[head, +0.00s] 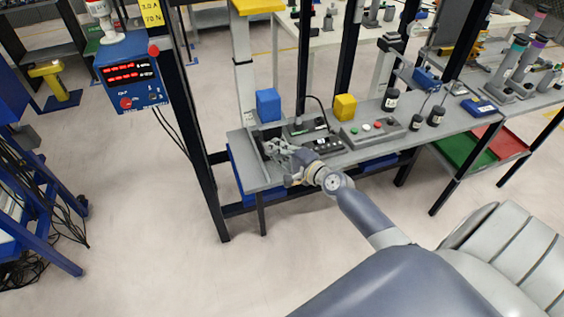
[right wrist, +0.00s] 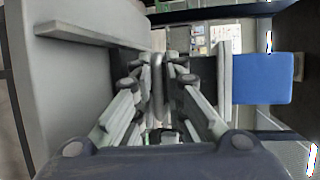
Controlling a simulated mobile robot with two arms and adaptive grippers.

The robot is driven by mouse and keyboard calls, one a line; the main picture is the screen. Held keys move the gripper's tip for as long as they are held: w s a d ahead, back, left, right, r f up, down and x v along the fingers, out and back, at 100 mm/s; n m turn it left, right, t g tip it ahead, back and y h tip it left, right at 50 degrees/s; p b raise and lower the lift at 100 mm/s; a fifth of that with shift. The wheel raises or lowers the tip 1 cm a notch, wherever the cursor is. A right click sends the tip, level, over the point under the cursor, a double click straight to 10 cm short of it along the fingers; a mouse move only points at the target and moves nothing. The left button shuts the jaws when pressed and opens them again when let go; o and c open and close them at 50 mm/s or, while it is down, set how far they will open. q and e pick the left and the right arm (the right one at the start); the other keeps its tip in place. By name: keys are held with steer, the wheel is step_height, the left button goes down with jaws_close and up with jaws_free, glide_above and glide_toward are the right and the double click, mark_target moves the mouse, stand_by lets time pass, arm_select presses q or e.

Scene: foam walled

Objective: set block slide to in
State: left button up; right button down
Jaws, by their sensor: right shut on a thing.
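The blue block (head: 268,105) stands at the left end of the grey workbench (head: 256,180), above a dark upright piece. In the right wrist view the blue block (right wrist: 262,78) is on the right, beside a pale grey plate (right wrist: 224,82). My right gripper (head: 277,150) reaches in at the left end of the bench, just below and in front of the blue block. In the wrist view my right gripper (right wrist: 162,85) is shut on a grey upright part, probably the slide's handle; the fingers hide much of it. My left gripper is not in view.
A yellow block (head: 345,107) and a button box (head: 374,130) stand farther right on the bench. A dark frame post (head: 196,140) rises just left of the bench. A blue display box (head: 131,75) hangs on it. The floor in front is clear.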

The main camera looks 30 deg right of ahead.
mark_target(269, 135)
steer(key=w, duration=0.2)
steer(key=w+d+b, duration=0.1)
steer(key=w, duration=0.1)
steer(key=w+b, duration=0.1)
steer(key=w, duration=0.1)
steer(key=shift+w+d+f, duration=0.25)
steer(key=shift+w+f, duration=0.05)
steer(key=shift+r, duration=0.1)
steer(key=c, duration=1.8)
jaws_free()
steer(key=shift+o, duration=0.2)
steer(key=shift+w+d, duration=0.1)
steer(key=shift+w, duration=0.1)
steer(key=shift+s, duration=0.15)
steer(key=v, duration=1.1)
steer(key=shift+s+d+r, duration=0.1)
steer(key=shift+s+d, duration=0.05)
steer(key=shift+s, duration=0.2)
